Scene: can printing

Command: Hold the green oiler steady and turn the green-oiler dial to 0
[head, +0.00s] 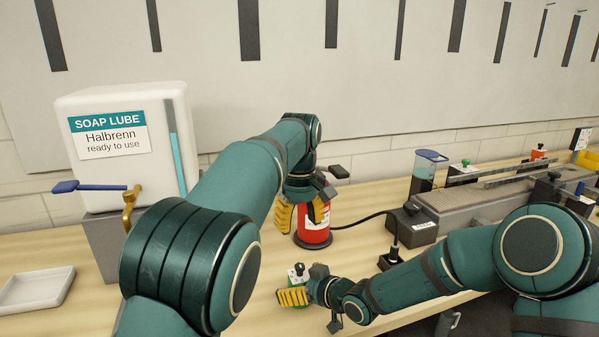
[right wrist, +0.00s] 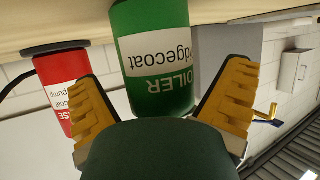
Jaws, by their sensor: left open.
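The green oiler (right wrist: 160,90) stands on the bench and fills the middle of the right wrist view, upside down there with its white label showing. In the head view it is mostly hidden behind my right gripper (head: 293,297), and its top with a dark dial (head: 299,269) shows just above the fingers. My right gripper's yellow fingers (right wrist: 168,98) are spread to either side of the oiler, with small gaps visible. My left gripper (head: 303,215) is open above and in front of a red can, pointing down, away from the oiler.
The red can (head: 314,234) stands on a dark base behind the oiler; it also shows in the right wrist view (right wrist: 64,92). A cable runs to a dark box (head: 411,222). A soap lube tank (head: 125,160) and white tray (head: 38,289) are left. Bench left of the oiler is clear.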

